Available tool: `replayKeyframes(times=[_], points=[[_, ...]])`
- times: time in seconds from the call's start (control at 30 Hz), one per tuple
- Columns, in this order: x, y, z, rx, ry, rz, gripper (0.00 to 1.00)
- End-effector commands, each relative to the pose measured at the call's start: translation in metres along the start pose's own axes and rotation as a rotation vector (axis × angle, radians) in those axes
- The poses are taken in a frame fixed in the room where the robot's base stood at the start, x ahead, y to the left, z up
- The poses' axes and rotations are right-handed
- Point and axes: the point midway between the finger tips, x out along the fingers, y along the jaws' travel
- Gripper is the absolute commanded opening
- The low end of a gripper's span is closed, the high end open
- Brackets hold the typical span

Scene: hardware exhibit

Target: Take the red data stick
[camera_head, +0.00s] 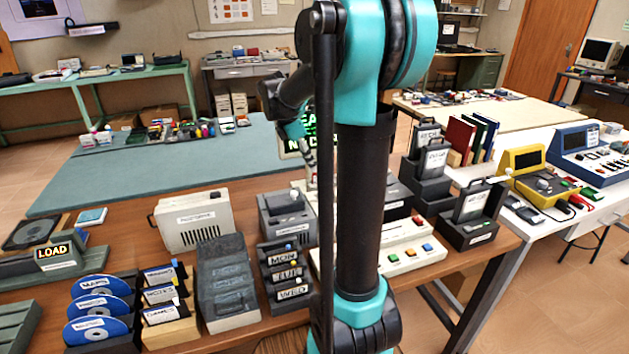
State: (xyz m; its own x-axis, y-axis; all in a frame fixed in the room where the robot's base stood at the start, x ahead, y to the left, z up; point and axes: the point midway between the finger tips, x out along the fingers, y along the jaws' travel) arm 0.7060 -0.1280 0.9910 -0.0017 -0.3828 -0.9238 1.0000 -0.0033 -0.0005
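I cannot pick out a red data stick for certain in the head view. Small red bits lie among the coloured items (165,131) on the far edge of the blue-green mat, too small to identify. My arm fills the middle of the view and hides part of the table behind it. The end of my arm, with my gripper (311,165), shows just left of the arm's dark column, above the brown table. It is small and partly hidden, so its fingers cannot be read.
The brown table (120,212) carries labelled disc stands (98,308), a grey box (226,285), a MON/TUE/WED rack (286,275), a cream button console (420,252) and card holders (470,215). The blue-green mat (150,175) has free room. A yellow device (535,178) stands right.

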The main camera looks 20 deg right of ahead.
Motion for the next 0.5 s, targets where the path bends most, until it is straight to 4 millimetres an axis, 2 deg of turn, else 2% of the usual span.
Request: replayKeyframes(times=[0.17, 0.4, 0.5], points=[[0.011, 0.0, -0.001, 0.001, 0.0, 0.0, 0.32], [0.045, 0.0, -0.003, 0.001, 0.0, 0.0, 0.32], [0.053, 0.0, -0.004, 0.001, 0.0, 0.0, 0.32]])
